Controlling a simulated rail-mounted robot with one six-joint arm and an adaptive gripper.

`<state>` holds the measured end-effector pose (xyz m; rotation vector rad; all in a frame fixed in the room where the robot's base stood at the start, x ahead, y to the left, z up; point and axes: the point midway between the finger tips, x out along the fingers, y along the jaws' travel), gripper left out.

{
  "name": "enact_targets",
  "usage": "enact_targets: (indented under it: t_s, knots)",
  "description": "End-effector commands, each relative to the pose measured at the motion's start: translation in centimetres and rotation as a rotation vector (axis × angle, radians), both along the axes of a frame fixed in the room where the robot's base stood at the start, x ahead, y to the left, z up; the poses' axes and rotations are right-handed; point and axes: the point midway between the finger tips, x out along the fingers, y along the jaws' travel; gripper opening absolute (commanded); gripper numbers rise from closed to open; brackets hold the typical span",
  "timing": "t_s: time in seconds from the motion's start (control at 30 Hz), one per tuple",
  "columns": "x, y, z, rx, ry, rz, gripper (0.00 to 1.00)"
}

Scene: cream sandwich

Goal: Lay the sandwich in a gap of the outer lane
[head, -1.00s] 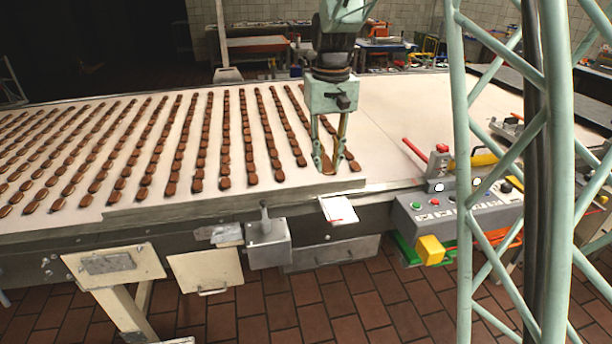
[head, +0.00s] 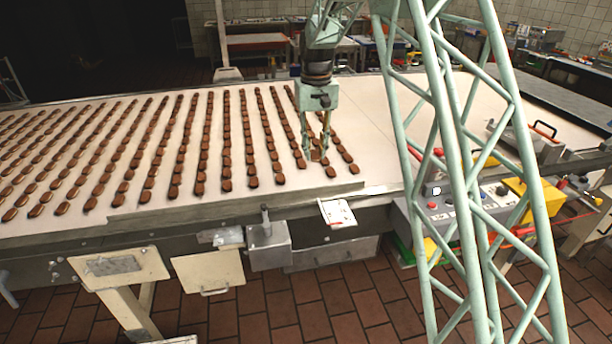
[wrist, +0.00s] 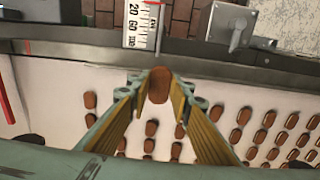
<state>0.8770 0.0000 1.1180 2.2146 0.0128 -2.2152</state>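A brown oblong sandwich (wrist: 158,85) sits between my fingertips in the wrist view. It looks larger than the sandwiches on the belt, so it is held above them. My gripper (head: 316,154) is shut on it and points down over the near right end of the sandwich rows. In the head view the held sandwich is small and partly covered by the fingers. The pale belt (head: 365,115) carries many rows of like sandwiches. Two end sandwiches (head: 330,172) (head: 353,170) lie close to my gripper. The exact height over the belt cannot be told.
The belt's near metal edge (head: 230,208) runs just in front. A white scale card (head: 338,213) and a grey box (head: 268,245) are fixed there. A red bar (wrist: 6,100) lies on the belt in the wrist view. The belt's right part is bare. A control panel stands right.

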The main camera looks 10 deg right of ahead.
Motion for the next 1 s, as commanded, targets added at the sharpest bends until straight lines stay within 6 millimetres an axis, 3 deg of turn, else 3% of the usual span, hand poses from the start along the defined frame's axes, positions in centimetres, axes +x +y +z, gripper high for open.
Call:
enact_targets:
  t_s: [0.6, 1.0]
  knots:
    - [9.5, 0.0, -4.4, -0.001, 0.0, 0.009, 0.14]
    - [13.7, 0.0, -7.4, -0.001, -0.001, 0.014, 0.14]
